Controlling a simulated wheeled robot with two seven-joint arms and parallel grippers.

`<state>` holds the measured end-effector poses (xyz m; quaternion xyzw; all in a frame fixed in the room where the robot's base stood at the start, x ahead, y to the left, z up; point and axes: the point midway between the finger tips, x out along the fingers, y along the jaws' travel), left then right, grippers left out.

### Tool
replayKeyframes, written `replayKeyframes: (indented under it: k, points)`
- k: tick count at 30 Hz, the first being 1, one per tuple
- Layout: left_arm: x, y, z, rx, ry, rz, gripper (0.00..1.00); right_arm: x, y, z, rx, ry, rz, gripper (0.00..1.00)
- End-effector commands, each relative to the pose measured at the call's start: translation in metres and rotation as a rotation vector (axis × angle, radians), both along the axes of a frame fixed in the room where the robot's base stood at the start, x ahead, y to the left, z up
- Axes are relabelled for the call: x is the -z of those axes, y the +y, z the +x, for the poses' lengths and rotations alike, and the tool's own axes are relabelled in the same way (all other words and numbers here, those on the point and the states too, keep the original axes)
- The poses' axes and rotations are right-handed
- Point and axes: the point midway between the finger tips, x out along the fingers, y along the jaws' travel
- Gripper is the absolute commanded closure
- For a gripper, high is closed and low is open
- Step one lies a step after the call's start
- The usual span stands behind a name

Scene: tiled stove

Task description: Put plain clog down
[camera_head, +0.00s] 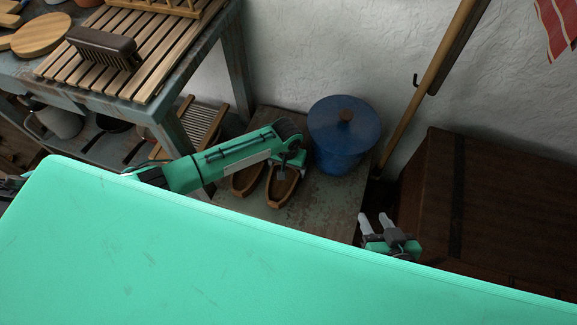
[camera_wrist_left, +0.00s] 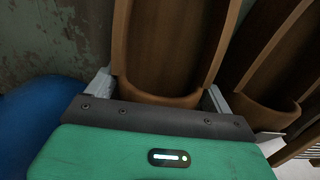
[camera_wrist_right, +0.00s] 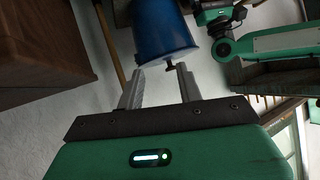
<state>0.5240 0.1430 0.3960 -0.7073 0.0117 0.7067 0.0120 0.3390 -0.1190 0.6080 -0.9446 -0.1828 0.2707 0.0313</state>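Two brown wooden clogs lie side by side over the low worn table. The right clog (camera_head: 282,191) is at my left gripper (camera_head: 292,160). The other clog (camera_head: 245,181) lies just to its left. In the left wrist view the fingers sit against both sides of the near clog's end (camera_wrist_left: 165,60), with no clear gap; the other clog (camera_wrist_left: 268,90) is to the right. I cannot tell whether the gripped clog touches the tabletop. Neither clog shows a clear pattern. My right gripper (camera_head: 376,222) is open and empty, right of the table; its fingers (camera_wrist_right: 158,88) are apart.
A blue lidded pot (camera_head: 340,142) stands close behind and right of the clogs. The low table (camera_head: 325,210) has bare room in front of the pot. A broom handle (camera_head: 415,95) leans near a dark wooden chest (camera_head: 485,210). A slatted workbench (camera_head: 140,65) stands left.

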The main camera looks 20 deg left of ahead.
Motion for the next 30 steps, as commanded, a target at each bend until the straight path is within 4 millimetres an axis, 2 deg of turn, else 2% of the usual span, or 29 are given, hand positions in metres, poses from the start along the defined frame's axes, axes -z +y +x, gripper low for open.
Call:
replayKeyframes:
  k: [1, 2, 3, 10, 14, 17, 30]
  points:
    - [0.0, 0.0, 0.0, 0.0, 0.0, 0.0, 0.07, 0.0, 0.0, 0.0, -0.001, 0.001, -0.001, 0.64]
    - [0.0, 0.0, 0.0, 0.0, 0.0, 0.0, 0.02, 0.0, 0.0, 0.0, 0.0, 0.001, 0.0, 0.64]
    - [0.0, 0.0, 0.0, 0.0, 0.0, 0.0, 0.0, 0.0, 0.0, 0.0, -0.001, 0.001, 0.0, 0.64]
    - [-0.001, 0.0, 0.0, 0.001, -0.001, 0.0, 0.0, 0.0, 0.001, 0.0, -0.001, 0.0, 0.001, 0.64]
    - [-0.011, 0.0, 0.0, 0.001, -0.002, -0.001, 0.0, -0.002, 0.001, -0.001, 0.001, 0.011, -0.002, 0.64]
    - [-0.024, 0.0, 0.0, 0.0, -0.002, -0.001, 0.0, -0.003, 0.0, -0.002, 0.006, 0.056, -0.039, 0.64]
    - [-0.098, -0.001, 0.0, 0.001, -0.003, -0.002, 0.0, -0.005, -0.043, -0.021, 0.041, 0.311, -0.179, 0.64]
